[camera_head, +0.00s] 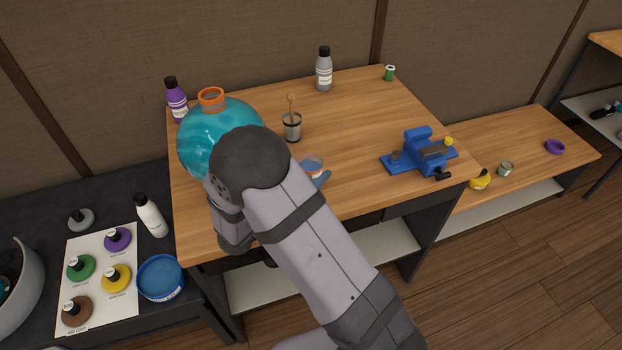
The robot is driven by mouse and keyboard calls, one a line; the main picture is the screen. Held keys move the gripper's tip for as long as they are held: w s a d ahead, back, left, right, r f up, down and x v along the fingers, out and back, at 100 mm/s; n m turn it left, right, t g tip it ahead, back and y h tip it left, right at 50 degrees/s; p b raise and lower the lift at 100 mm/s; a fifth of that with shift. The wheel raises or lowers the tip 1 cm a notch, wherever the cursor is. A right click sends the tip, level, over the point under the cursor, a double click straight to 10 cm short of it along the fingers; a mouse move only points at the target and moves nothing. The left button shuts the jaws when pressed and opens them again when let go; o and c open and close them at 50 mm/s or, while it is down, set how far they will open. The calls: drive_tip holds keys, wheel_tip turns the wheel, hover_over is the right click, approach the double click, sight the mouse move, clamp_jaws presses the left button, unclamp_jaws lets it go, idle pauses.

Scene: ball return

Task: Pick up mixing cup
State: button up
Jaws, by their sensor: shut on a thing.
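The mixing cup (312,164) appears to be the small clear cup with a bluish rim and some orange showing, near the middle of the wooden table. My gripper (318,176) is at this cup and shut on it. My arm hides most of the gripper and the cup's lower part. I cannot tell whether the cup is touching the table or lifted.
A large teal ball (212,138) with an orange neck stands left of my arm. A dark cup with a wooden stick (292,126) stands behind the gripper. A blue vise (425,152) is at right. Bottles (324,70) stand at the back. The table's back right is mostly clear.

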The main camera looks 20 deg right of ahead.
wheel_tip(320, 180, up, 13)
drive_tip(key=shift+r, duration=0.2)
idle(0.9)
drive_tip(key=shift+r, duration=0.1)
drive_tip(key=shift+d+r, duration=0.1)
drive_tip(key=shift+r, duration=0.05)
